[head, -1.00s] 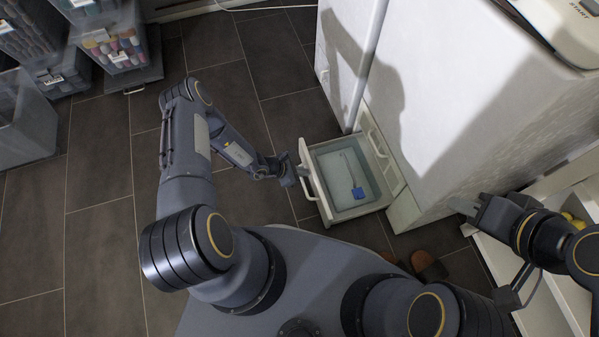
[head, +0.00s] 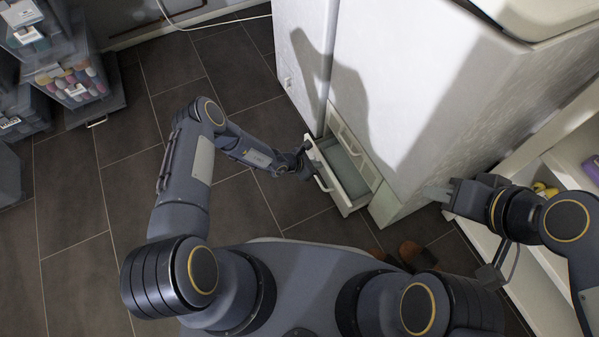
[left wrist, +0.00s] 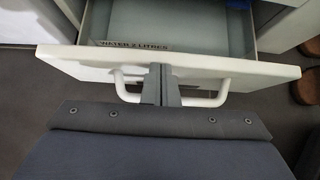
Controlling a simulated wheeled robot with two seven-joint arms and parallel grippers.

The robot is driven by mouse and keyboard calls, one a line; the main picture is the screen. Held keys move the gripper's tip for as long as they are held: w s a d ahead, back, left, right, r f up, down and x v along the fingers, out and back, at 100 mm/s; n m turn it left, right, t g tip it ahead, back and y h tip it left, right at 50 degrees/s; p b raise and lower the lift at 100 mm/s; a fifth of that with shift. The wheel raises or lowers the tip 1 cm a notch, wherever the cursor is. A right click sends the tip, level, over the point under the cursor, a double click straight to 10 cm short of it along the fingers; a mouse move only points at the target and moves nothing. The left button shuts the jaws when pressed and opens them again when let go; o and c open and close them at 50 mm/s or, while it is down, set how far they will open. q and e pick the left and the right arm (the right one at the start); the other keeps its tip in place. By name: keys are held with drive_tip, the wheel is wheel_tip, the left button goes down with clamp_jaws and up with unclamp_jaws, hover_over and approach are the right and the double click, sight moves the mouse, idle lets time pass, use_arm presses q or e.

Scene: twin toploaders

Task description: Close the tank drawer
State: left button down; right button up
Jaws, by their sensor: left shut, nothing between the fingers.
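The tank drawer (head: 346,180) sticks partly out of the low front of a white machine. In the left wrist view its white front panel (left wrist: 210,66) with a U-shaped handle (left wrist: 222,95) spans the picture, and a label reading about water litres shows inside. My left gripper (head: 306,172) is at the drawer front. In the left wrist view its shut fingers (left wrist: 161,75) reach the panel between the handle's two ends, holding nothing; they appear to touch the panel. My right gripper (head: 437,192) is off to the right beside the machine, away from the drawer; its finger opening is unclear.
A second white handled front (head: 350,140) sits beside the drawer in the machine (head: 410,100). A white shelf (head: 540,250) stands at the right. Brown slippers (head: 418,255) lie on the floor near my base. Bins (head: 75,80) stand at the upper left.

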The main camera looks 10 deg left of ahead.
use_arm(q)
drive_tip(key=shift+w+d+b, duration=0.25)
drive_tip(key=shift+w+d, duration=0.25)
drive_tip(key=shift+d, duration=0.25)
drive_tip(key=shift+w+d+b, duration=0.2)
drive_tip(key=shift+w+d, duration=0.25)
drive_tip(key=shift+d, duration=0.25)
drive_tip(key=shift+w+d+b, duration=0.25)
drive_tip(key=shift+w+d, duration=0.25)
drive_tip(key=shift+d, duration=0.25)
